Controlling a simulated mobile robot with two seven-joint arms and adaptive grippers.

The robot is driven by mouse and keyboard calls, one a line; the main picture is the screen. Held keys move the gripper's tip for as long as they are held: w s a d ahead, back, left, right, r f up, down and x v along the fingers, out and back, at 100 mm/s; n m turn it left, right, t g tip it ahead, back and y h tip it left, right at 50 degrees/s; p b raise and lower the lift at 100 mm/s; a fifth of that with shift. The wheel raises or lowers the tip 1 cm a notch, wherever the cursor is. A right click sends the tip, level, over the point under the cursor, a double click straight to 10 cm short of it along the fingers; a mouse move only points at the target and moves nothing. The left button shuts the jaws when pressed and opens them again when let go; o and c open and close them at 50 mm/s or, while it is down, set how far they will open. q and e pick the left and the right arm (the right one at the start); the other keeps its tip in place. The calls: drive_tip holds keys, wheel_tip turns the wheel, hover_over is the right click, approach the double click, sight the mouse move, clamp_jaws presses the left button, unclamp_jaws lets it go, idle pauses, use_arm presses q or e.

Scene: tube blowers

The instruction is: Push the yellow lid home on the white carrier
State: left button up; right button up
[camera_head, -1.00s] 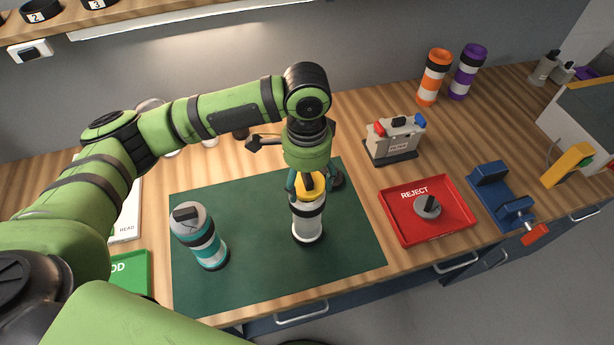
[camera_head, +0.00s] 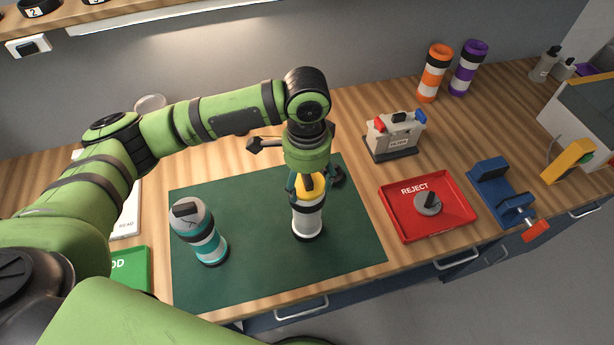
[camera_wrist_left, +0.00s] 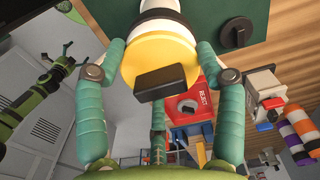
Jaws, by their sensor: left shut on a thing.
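The white carrier (camera_head: 307,221), a tube with dark bands, stands upright on the green mat. The yellow lid (camera_head: 308,183), with a black block-shaped knob (camera_wrist_left: 165,82), is on its top end. My left gripper (camera_head: 308,187) comes from above and is shut on the lid, its teal fingers on opposite sides of the rim in the left wrist view. A white band and a black band show beyond the lid there; I cannot tell whether a gap remains under the lid. My right gripper (camera_wrist_left: 73,57) shows small in the left wrist view, raised away from the bench, fingers apart.
A teal-banded carrier (camera_head: 208,247) stands left on the mat (camera_head: 270,270). A dark round cap (camera_wrist_left: 236,32) lies beside the white carrier. The red reject tray (camera_head: 455,227) holds a grey lid, with a blue vise (camera_head: 497,192) beyond. The mat's front right is clear.

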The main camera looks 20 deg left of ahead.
use_arm(q)
drive_tip(key=shift+f, duration=0.1)
drive_tip(key=o, duration=1.2)
wheel_tip(320, 180, up, 12)
